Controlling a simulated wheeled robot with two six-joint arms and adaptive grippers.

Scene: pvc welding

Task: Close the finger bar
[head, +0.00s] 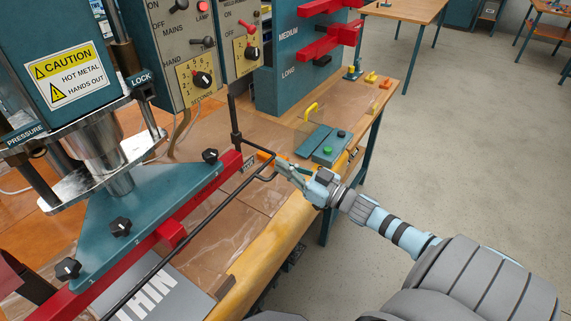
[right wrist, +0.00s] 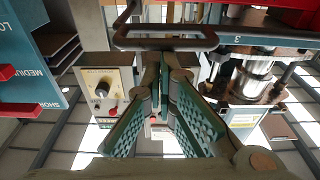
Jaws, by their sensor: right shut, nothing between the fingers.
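The finger bar (head: 190,236) is a thin black rod that runs from the lower left along the front of the press to a bent loop at its right end. It stands a little in front of the red beam (head: 205,195), apart from it. My right gripper (head: 279,163) is shut and empty, with its fingertips at the loop; I cannot tell whether they touch. In the right wrist view the dark loop (right wrist: 165,44) crosses just beyond the fingertips of the gripper (right wrist: 166,62). My left gripper is not in view.
The blue press with a caution label (head: 70,75) stands at the left. Control boxes with knobs (head: 190,45) and a rack with red bars (head: 325,40) are behind. Open floor is at the right.

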